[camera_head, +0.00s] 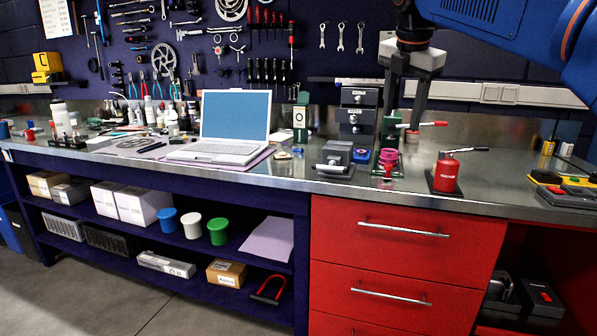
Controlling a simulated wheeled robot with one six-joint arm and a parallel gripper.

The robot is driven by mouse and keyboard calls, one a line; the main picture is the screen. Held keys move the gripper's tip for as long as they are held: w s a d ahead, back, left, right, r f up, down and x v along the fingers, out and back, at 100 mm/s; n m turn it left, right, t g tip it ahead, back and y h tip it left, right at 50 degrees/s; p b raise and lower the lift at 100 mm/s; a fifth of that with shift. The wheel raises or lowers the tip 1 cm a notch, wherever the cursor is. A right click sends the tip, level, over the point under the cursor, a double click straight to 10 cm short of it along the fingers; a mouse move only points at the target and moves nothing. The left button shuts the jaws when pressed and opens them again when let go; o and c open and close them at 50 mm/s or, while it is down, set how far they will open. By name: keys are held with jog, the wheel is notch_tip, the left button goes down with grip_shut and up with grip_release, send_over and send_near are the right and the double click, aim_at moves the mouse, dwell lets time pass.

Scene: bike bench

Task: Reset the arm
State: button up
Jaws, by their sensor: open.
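My gripper (403,112) hangs from my blue arm at the upper right, in front of the back wall. Its dark fingers point down and stand apart, with nothing visible between them. The fingertips show above the back part of the metal bench top (300,180). I cannot tell how far the fingers are from these. The task names no other object.
A yellow-and-black tool (570,188) lies at the right. Red drawers (400,265) are below; bare bench lies along the front.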

jog(key=s+d+f+m, duration=0.2)
jog(key=s+f+m, duration=1)
jog(key=s+f, duration=0.3)
jog(key=s+d+f+m+y, duration=0.1)
jog(key=s+d+f+m, duration=0.2)
jog(key=s+f+m, duration=1)
jog(key=s+f, duration=0.3)
jog(key=f, duration=0.6)
jog(key=shift+f+t, duration=0.3)
jog(key=shift+s, duration=0.1)
